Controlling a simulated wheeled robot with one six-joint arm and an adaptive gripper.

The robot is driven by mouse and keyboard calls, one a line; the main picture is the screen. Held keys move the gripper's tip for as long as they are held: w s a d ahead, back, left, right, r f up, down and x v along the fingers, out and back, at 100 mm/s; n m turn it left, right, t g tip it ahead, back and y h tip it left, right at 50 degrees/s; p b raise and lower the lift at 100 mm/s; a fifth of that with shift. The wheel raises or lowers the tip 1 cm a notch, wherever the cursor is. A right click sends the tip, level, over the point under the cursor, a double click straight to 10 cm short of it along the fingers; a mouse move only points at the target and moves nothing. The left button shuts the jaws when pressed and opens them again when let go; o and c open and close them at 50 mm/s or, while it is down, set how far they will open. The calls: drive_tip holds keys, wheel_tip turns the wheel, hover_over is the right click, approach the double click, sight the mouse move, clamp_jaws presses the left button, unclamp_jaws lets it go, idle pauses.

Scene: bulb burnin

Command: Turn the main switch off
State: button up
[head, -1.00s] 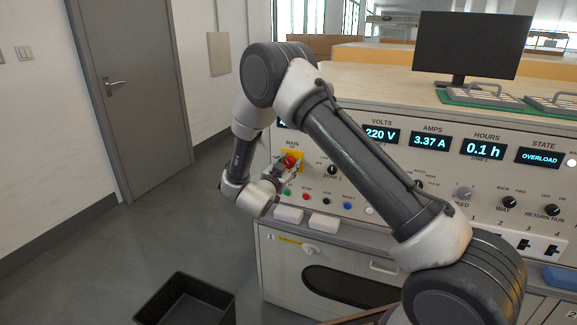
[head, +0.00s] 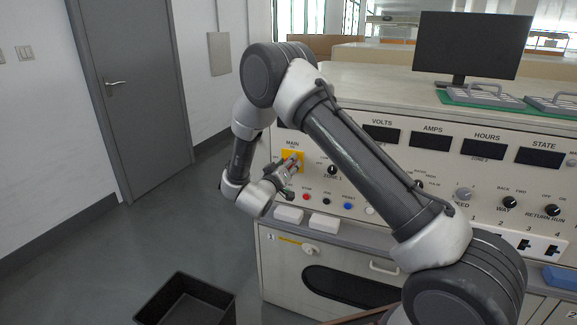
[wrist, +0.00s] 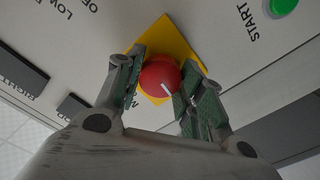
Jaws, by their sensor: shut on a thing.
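The main switch is a red round knob (wrist: 158,77) with a white mark, on a yellow plate (wrist: 171,36). The yellow plate (head: 299,155) sits under the MAIN label on the panel's left part in the head view, where my gripper mostly hides the knob. My gripper (wrist: 164,84) is shut on the knob, one green-padded finger at each side. In the head view my gripper (head: 289,167) reaches the plate from below left. The VOLTS (head: 382,134), AMPS (head: 432,139), HOURS (head: 487,145) and STATE (head: 539,156) displays are dark.
The green START button (wrist: 282,5) is near the gripper in the wrist view. Red STOP (head: 306,197) and blue RESET (head: 347,206) buttons sit below the switch. White blocks (head: 289,214) lie on the ledge below. A black bin (head: 185,302) stands on the floor.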

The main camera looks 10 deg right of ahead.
drive_tip(key=shift+f+n, duration=0.1)
drive_tip(key=shift+n, duration=0.4)
drive_tip(key=o, duration=1)
drive_tip(key=v, duration=1.2)
